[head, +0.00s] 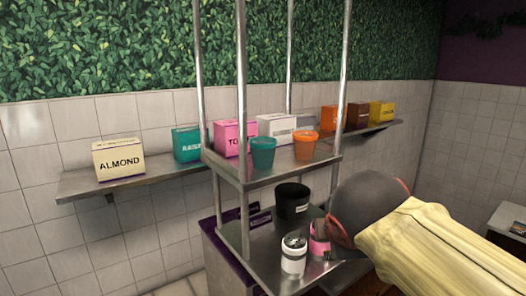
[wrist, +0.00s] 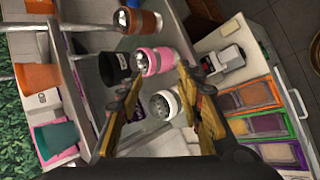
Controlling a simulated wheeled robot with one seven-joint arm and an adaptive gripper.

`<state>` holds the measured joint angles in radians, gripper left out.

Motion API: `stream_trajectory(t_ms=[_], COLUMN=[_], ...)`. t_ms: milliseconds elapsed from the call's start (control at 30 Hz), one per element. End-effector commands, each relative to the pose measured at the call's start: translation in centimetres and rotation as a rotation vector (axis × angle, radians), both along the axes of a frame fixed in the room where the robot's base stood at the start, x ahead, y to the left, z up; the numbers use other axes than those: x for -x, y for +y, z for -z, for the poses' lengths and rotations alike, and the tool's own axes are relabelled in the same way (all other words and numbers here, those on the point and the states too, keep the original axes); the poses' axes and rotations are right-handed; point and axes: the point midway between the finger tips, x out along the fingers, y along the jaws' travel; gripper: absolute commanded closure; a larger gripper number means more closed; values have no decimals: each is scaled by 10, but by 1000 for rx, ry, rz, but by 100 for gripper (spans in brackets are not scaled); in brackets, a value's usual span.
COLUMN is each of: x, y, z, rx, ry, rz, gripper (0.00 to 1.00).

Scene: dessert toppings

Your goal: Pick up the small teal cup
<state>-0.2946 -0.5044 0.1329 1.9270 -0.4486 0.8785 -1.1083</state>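The small teal cup (head: 263,153) stands upright on the upper shelf of a metal rack, left of an orange cup (head: 305,146). In the wrist view the teal cup (wrist: 57,138) shows at the lower left, outside my fingers and off to their left. My gripper (wrist: 157,92) is open, its two fingers spread apart. Nothing appears held; a white jar (wrist: 163,104) shows in the gap beyond the fingers. In the head view my arm's end is at the right of the lower shelf, and the fingers are mostly hidden.
The lower shelf holds a black cup (head: 292,201), the white jar and a pink jar (head: 319,238). Metal posts (head: 242,120) flank the upper shelf. A wall shelf (head: 140,180) behind carries several topping boxes, including ALMOND (head: 119,159). Colored bins (wrist: 250,95) show at the right of the wrist view.

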Motion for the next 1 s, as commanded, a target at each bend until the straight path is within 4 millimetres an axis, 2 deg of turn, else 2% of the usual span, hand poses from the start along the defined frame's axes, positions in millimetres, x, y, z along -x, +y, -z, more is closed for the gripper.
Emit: stream_trajectory(t_ms=[33,100,200,300,400,500,600,1000], x=[-20,-44,-73,-94,-107,-113,-119,-151], y=[15,35,64,90,109,120,125,121], z=[-21,-52,-93,-127,-150,-164,-168,-156], rx=[117,305,565,788,950,1046,1090,1097], ry=[-21,-53,-94,-127,-149,-159,-162,-160], rz=[-110,-264,-452,-589,-677,-723,-744,-745], gripper=[64,64,64,64,64,64,64,64])
